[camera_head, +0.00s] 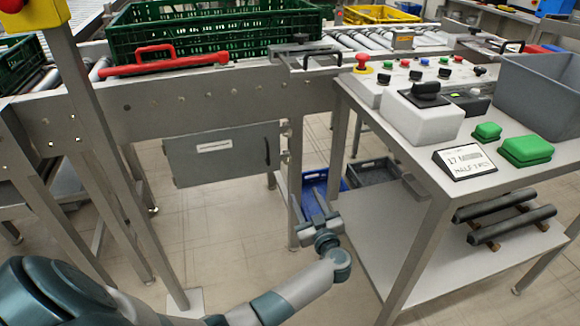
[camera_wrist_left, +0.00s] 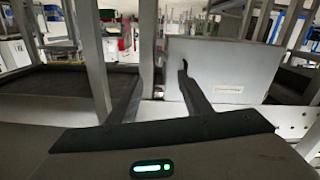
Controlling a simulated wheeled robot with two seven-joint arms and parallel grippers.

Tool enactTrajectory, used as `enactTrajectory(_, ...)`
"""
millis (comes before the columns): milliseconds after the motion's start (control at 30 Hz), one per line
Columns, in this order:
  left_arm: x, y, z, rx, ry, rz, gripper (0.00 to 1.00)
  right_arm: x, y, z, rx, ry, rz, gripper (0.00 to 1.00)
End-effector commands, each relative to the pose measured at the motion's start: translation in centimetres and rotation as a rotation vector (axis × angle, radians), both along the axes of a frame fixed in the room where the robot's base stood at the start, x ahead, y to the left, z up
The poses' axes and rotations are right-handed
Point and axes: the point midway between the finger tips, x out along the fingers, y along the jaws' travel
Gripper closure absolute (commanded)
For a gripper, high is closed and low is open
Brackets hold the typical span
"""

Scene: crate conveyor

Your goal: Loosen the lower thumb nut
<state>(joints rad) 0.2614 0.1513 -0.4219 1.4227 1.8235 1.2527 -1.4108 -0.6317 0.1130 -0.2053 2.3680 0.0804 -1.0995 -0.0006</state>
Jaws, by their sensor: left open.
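My left gripper (camera_head: 309,200) is open and empty in the head view, low in front of a grey leg of the conveyor frame, beside the control table. In the left wrist view its two fingers (camera_wrist_left: 160,78) stand apart with nothing between them. A grey box (camera_head: 222,153) with a dark handle hangs under the conveyor, left of the gripper. It also shows in the left wrist view (camera_wrist_left: 228,75), behind the right finger. I cannot make out the lower thumb nut in either view. My right gripper is not in view.
The control table (camera_head: 408,189) stands at the right, with buttons, a grey bin (camera_head: 540,95) and green blocks on top. A green crate (camera_head: 215,38) and a red handle (camera_head: 165,62) are on the conveyor. A blue crate (camera_head: 320,180) stands on the floor behind the gripper.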

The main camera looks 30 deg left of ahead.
Motion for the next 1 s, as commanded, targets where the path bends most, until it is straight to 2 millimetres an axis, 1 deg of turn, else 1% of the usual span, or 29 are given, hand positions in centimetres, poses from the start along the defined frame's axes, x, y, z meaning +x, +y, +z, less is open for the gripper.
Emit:
enactTrajectory(167,0.7,0.9,0.0,0.001,-0.001,0.000,0.55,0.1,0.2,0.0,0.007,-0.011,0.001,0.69)
enactTrajectory(267,1.5,1.7,0.0,0.002,-0.002,0.001,0.55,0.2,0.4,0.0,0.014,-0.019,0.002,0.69)
enactTrajectory(667,5.9,7.0,-0.1,0.004,-0.001,0.002,0.55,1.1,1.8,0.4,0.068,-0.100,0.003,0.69)
enactTrajectory(800,7.5,8.9,-0.1,0.003,-0.002,0.002,0.55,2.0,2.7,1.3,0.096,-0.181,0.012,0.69)
enactTrajectory(1000,9.4,11.0,-0.1,0.002,-0.001,0.000,0.55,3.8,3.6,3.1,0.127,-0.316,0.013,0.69)
